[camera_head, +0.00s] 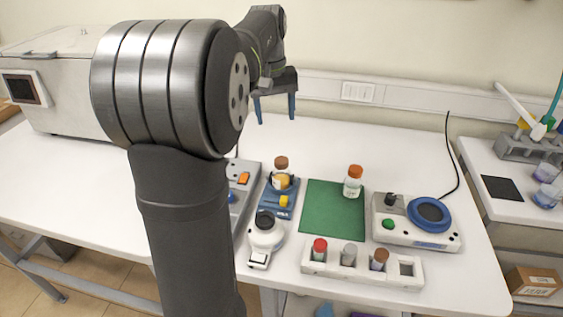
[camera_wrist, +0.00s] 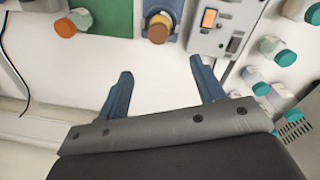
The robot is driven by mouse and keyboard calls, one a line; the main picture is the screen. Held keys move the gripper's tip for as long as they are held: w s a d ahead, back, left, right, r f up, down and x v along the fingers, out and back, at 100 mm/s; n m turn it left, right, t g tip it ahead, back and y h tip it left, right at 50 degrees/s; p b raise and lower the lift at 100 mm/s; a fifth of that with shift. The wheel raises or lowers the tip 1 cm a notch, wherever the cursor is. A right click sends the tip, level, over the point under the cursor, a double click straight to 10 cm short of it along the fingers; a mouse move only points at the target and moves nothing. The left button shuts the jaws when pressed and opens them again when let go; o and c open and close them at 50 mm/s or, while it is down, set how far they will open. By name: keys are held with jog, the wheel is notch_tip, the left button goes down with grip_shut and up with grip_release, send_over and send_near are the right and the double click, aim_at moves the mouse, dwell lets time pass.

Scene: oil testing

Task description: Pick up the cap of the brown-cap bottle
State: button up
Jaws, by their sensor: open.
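The brown-cap bottle (camera_head: 281,181) stands upright on a small blue device with its brown cap (camera_head: 281,163) on top. In the wrist view the brown cap (camera_wrist: 158,33) shows from above, near the top edge, beyond my fingertips. My gripper (camera_head: 274,107) hangs above the back of the table, open and empty, behind and well above the bottle. Its two blue fingers spread wide in the wrist view (camera_wrist: 160,70), with bare table between them.
An orange-cap bottle (camera_head: 354,182) stands on the green mat (camera_head: 325,220). A white rack (camera_head: 400,273) with several capped vials is in front, and a stirrer-like device (camera_head: 428,218) is at right. A grey panel device (camera_wrist: 222,30) stands beside the blue device. The table behind is clear.

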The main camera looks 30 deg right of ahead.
jog(key=a+n, duration=0.2)
jog(key=n, duration=0.3)
jog(key=n+h, duration=0.4)
jog(key=n, duration=1.1)
send_near(280, 160)
jog(key=shift+x, duration=4.25)
jog(key=c, duration=1)
